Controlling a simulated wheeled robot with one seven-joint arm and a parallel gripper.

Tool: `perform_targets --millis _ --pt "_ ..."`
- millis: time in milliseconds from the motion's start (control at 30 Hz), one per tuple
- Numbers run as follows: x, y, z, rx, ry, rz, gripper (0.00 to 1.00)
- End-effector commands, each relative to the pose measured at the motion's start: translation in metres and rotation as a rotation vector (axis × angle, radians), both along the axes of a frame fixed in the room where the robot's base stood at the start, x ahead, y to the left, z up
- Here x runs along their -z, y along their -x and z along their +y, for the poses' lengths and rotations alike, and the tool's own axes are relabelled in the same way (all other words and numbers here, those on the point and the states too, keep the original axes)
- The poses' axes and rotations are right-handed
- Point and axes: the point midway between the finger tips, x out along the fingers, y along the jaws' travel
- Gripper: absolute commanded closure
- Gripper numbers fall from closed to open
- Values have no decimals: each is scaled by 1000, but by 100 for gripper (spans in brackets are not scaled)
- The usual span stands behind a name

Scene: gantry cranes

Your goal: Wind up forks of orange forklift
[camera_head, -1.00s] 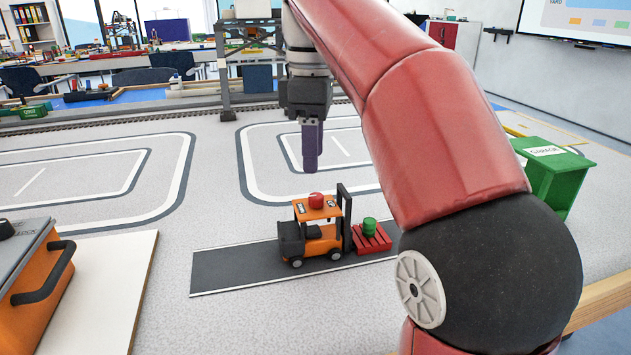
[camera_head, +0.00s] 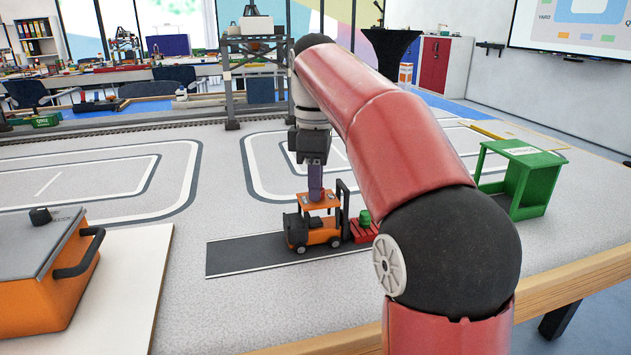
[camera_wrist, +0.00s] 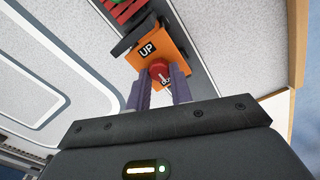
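The orange forklift (camera_head: 312,230) stands on a dark grey strip (camera_head: 245,253). Its black mast faces right, toward a red pallet (camera_head: 360,230) with a green drum (camera_head: 365,217) on it. In the wrist view, its orange roof (camera_wrist: 172,52) carries an "UP" label and a second label partly hidden by a red knob (camera_wrist: 160,70). My gripper (camera_head: 315,198) points down just over the roof and hides the knob in the head view. In the wrist view my gripper's fingers (camera_wrist: 160,88) are apart, one on each side of the knob. I cannot tell whether they touch it.
A green garage (camera_head: 528,178) stands at the right of the table. An orange box with a black handle (camera_head: 50,275) sits on a white board at the left. A grey gantry (camera_head: 255,60) stands behind. The marked floor around the strip is clear.

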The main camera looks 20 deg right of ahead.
Motion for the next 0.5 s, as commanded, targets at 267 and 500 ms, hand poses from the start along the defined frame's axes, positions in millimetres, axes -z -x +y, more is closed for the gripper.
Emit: perform_targets --millis 267,500 --pt "0 0 0 2 0 0 100" --pt "0 0 0 53 0 -1 100"
